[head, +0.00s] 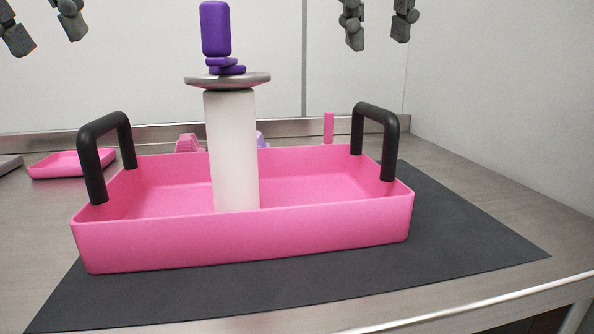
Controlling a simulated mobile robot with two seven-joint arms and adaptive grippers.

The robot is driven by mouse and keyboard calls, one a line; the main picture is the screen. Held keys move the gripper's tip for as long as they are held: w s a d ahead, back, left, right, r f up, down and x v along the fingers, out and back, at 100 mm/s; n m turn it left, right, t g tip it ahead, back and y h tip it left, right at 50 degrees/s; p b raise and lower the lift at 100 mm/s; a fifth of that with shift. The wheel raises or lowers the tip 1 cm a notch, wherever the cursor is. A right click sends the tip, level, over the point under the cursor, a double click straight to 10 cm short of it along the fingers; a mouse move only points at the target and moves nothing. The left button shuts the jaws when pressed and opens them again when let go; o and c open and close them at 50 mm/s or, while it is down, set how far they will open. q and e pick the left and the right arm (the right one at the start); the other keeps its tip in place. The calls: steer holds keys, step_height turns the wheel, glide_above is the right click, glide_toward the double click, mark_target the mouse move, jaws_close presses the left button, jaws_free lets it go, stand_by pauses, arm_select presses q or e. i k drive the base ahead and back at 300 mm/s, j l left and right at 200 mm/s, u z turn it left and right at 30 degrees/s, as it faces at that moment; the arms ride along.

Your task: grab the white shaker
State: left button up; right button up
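A tall white cylinder (231,150), the only thing that looks like the white shaker, stands upright in a pink tray (250,240). The tray's front wall hides its foot. A wide grey metal disc (227,82) sits on top of it. Purple rounded pieces (215,30) are stacked on the disc. My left gripper (46,36) is at the top left, open and empty, well apart from the cylinder. My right gripper (378,35) is at the top, right of the purple stack, also open and empty. Both are partly cut off by the upper edge.
The tray has two upright black handles (92,165) (388,148) at its ends and rests on a dark mat (470,230). A small pink tray (70,164) lies behind left. Pink pieces (328,128) (188,144) show behind the tray. The metal table is bare at right.

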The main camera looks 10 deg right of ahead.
mark_target(229, 99)
steer(key=k, duration=2)
